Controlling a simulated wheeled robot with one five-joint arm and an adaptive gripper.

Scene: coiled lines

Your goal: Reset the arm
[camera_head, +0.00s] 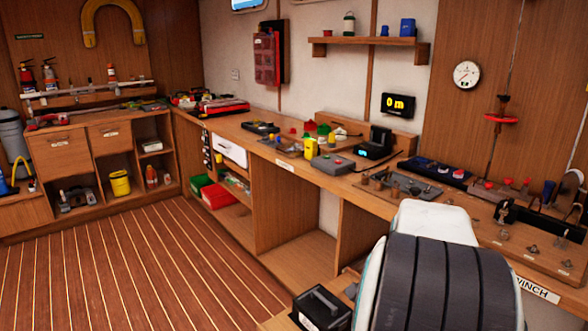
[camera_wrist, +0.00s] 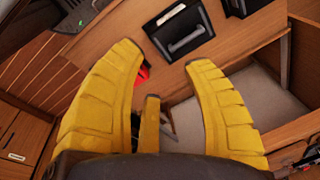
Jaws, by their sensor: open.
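My gripper (camera_wrist: 165,80) shows in the wrist view as yellow ribbed fingers spread wide apart. It is open and nothing is between the fingers. Beyond the fingertips is a wooden surface with a black case (camera_wrist: 178,30) that has a handle and a white label. In the head view my arm's white and dark ribbed body fills the lower right, in front of the workbench (camera_head: 285,158). The gripper itself cannot be made out in the head view.
The long workbench carries many small tools and a yellow container (camera_head: 311,148). A black box (camera_head: 321,308) stands low, left of my arm. Open cubbies lie under the bench. The striped wooden floor (camera_head: 130,270) at left is clear. A yellow bucket (camera_head: 120,183) sits in a far shelf.

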